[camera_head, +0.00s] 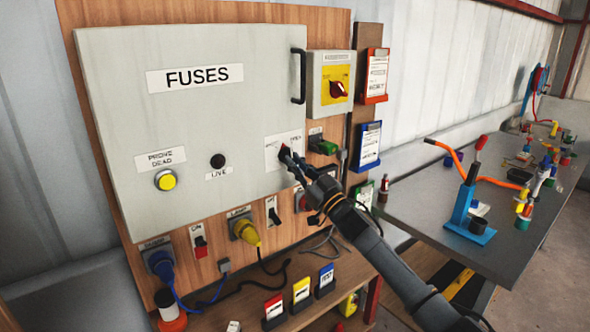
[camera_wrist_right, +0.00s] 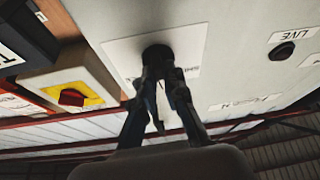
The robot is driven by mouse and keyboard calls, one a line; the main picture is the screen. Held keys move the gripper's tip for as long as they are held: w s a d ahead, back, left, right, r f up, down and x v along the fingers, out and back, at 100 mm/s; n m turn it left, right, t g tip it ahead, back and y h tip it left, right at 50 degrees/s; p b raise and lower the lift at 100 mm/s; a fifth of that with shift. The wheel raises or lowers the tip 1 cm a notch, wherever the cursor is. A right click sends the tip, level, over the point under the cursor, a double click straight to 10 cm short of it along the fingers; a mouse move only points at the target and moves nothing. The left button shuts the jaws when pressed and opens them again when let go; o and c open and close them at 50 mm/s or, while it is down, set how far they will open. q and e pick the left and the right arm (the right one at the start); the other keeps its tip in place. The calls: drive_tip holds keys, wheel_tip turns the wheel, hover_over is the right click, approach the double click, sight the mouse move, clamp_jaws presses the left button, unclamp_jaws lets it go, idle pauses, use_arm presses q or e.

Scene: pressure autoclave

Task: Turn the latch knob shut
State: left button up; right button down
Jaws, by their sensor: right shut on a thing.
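The latch knob (camera_head: 284,150) sits on a white label plate at the lower right of the grey fuse box door (camera_head: 120,90). Only a little red of it shows in the head view, as the fingers cover most of it. My right gripper (camera_head: 289,157) is shut on the knob. In the right wrist view the two fingers (camera_wrist_right: 164,82) close around the dark knob (camera_wrist_right: 157,53) in front of the white plate (camera_wrist_right: 190,45). The exact angle of the knob is hidden. The door looks closed against the box. My left gripper is not in view.
A red rotary switch (camera_head: 338,89) and a black door handle (camera_head: 298,76) are above right. Plugs and switches line the board below. A grey table (camera_head: 408,210) with tools stands right.

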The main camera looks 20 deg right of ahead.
drive_tip(key=shift+w+d+r+n+g+y, duration=0.1)
drive_tip(key=shift+n+g+y, duration=0.5)
drive_tip(key=shift+n, duration=1.1)
drive_tip(key=shift+s+d+f+n+g+y, duration=0.1)
drive_tip(key=shift+n+g+y, duration=0.5)
drive_tip(key=shift+n, duration=1.1)
drive_tip(key=shift+w+d+r+n+g+y, duration=0.1)
drive_tip(key=shift+n+g+y, duration=0.45)
drive_tip(key=shift+n, duration=1.15)
drive_tip(key=c, duration=1.4)
unclamp_jaws()
